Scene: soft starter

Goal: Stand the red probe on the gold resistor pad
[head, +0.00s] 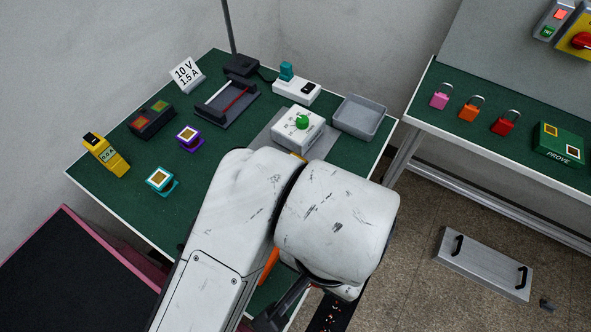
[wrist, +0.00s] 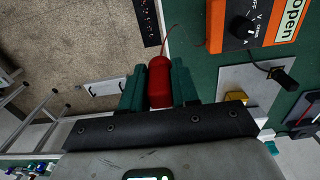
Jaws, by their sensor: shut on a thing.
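In the wrist view my gripper (wrist: 159,85) has its two teal fingers closed on the red probe (wrist: 160,78), with a thin red lead trailing from its far end. The probe is held over the table's edge, with floor behind it. A gold block (wrist: 236,97), which looks like the gold resistor pad, sits on a grey plate right of my gripper, apart from the probe. In the head view only a sliver of gold (head: 298,156) shows there; my arm covers the rest. My fingers and the probe are hidden in the head view.
An orange meter (wrist: 240,25) with an "open" card lies near the gripper. A black piece with a cord (wrist: 283,78) is on the plate. A white box with a green knob (head: 299,127) and a grey tray (head: 359,118) stand beyond my arm.

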